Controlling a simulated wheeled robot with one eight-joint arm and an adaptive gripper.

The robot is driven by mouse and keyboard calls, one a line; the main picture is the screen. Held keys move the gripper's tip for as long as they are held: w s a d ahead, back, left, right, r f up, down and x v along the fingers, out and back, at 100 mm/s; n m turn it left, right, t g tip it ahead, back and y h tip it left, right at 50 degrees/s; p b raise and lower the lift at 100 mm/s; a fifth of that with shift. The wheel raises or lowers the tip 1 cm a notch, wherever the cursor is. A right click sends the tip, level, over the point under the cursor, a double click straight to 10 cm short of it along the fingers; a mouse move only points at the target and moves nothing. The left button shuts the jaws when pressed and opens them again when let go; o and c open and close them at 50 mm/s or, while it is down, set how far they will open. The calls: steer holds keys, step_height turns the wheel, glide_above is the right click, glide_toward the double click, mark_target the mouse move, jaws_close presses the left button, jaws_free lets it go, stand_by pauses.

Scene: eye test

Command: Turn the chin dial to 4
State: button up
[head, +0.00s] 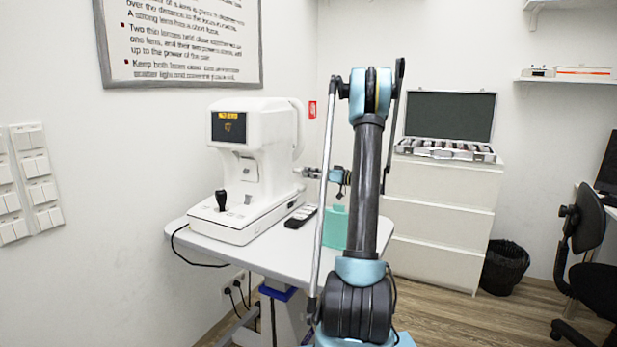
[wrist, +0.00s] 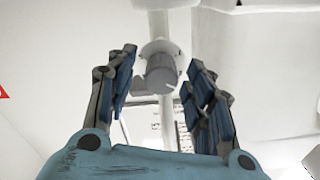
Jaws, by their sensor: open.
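The chin dial (wrist: 161,76) is a grey round knob on a white post, seen in the wrist view between my gripper's fingers. My gripper (wrist: 162,85) is open, with one blue-padded finger on each side of the dial and a gap on both sides. The number the dial stands at cannot be read. In the head view the white eye-test machine (head: 250,135) stands on the table, and my gripper (head: 306,173) is at its right side, small and partly hard to make out. The dial cannot be made out in the head view.
The pale table (head: 185,232) also bears a black remote (head: 300,216) and a teal box (head: 334,228), partly behind my arm. A white drawer cabinet (head: 440,220) with an open case (head: 447,115) stands behind. A black chair (head: 590,225) is at the right.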

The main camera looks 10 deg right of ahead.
steer(key=shift+x, duration=0.85)
steer(key=c, duration=1.1)
steer(key=shift+a, duration=0.1)
